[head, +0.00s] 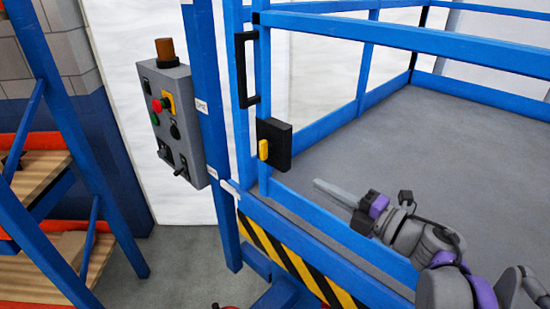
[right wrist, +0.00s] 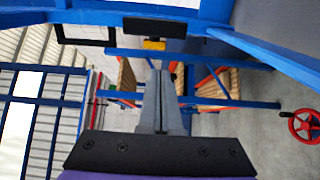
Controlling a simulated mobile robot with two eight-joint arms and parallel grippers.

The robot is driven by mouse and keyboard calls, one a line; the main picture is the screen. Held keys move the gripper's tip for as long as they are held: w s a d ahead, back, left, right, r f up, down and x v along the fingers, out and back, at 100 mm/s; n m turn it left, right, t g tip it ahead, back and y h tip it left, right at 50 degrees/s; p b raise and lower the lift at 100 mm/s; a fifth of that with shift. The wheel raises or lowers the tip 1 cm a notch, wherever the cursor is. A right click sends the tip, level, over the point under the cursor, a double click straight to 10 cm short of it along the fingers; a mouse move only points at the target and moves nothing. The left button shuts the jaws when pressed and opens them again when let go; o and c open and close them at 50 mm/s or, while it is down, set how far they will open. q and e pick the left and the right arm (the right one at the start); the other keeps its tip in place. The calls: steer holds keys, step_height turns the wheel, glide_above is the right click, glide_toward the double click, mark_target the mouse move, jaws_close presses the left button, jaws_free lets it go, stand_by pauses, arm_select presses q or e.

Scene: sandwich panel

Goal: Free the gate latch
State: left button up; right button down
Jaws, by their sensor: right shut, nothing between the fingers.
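The gate latch is a black box (head: 274,138) with a yellow tab (head: 263,150), fixed low on the blue gate post. In the right wrist view the black box (right wrist: 155,27) is at the top, with the yellow tab (right wrist: 154,44) just under it. My right gripper (head: 318,185) is shut and empty, to the right of and below the latch in the head view. Its fingertips (right wrist: 163,76) point toward the yellow tab and look apart from it. A black pull handle (head: 241,70) is above the latch. My left gripper is not in view.
A grey control box (head: 175,120) with buttons and an orange beacon is left of the gate. Blue rails (head: 330,32) surround the grey platform floor (head: 430,140). A striped edge (head: 290,262) runs below. Shelving (head: 40,185) stands left. A red handwheel (right wrist: 305,126) shows at right.

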mark_target(265, 159)
steer(key=p+x, duration=0.1)
steer(key=x, duration=1.3)
steer(key=shift+w, duration=0.1)
steer(key=shift+f, duration=0.1)
steer(key=shift+a+f+t+y+b, duration=0.1)
steer(key=shift+f+t+y+b, duration=0.2)
steer(key=shift+t+y+b, duration=0.2)
steer(key=shift+w+a+f+t+y+b, duration=0.2)
steer(key=shift+f+t+y+b, duration=0.15)
steer(key=shift+t+y, duration=0.25)
steer(key=shift+w+a+f, duration=0.35)
steer(key=shift+w+a, duration=0.25)
steer(key=shift+w, duration=0.05)
steer(key=shift+w+a+f, duration=0.35)
steer(key=shift+w+a, duration=0.25)
stand_by(1.1)
